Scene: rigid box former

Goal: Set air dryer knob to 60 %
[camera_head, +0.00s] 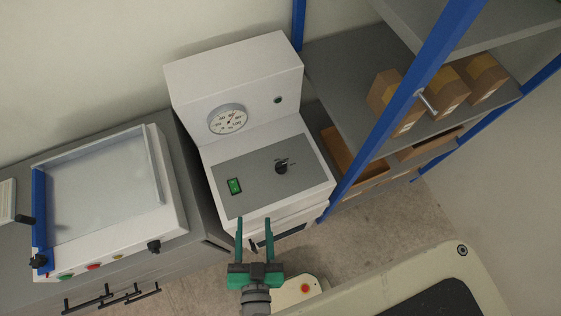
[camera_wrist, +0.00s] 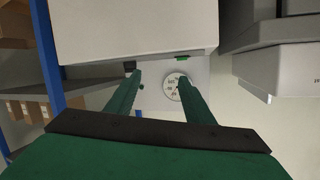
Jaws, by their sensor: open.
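The air dryer (camera_head: 235,65) is a white cabinet with a raised back and a grey sloped control panel (camera_head: 255,185). Its black knob (camera_head: 282,167) sits on the right of the panel, with small scale marks around it that are too small to read. My gripper (camera_head: 255,220) is open and empty, in front of the panel's front edge and apart from the knob. In the wrist view my two green fingers (camera_wrist: 160,88) point toward the dryer, whose round dial (camera_wrist: 172,90) shows between them. The knob is not clearly made out there.
A green switch (camera_head: 234,186) is on the panel's left. A white machine with a blue-edged tray (camera_head: 105,180) stands left. A blue-posted shelf (camera_head: 345,60) with several cardboard boxes (camera_head: 447,90) stands close at right. Open floor (camera_head: 400,215) lies at the front right.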

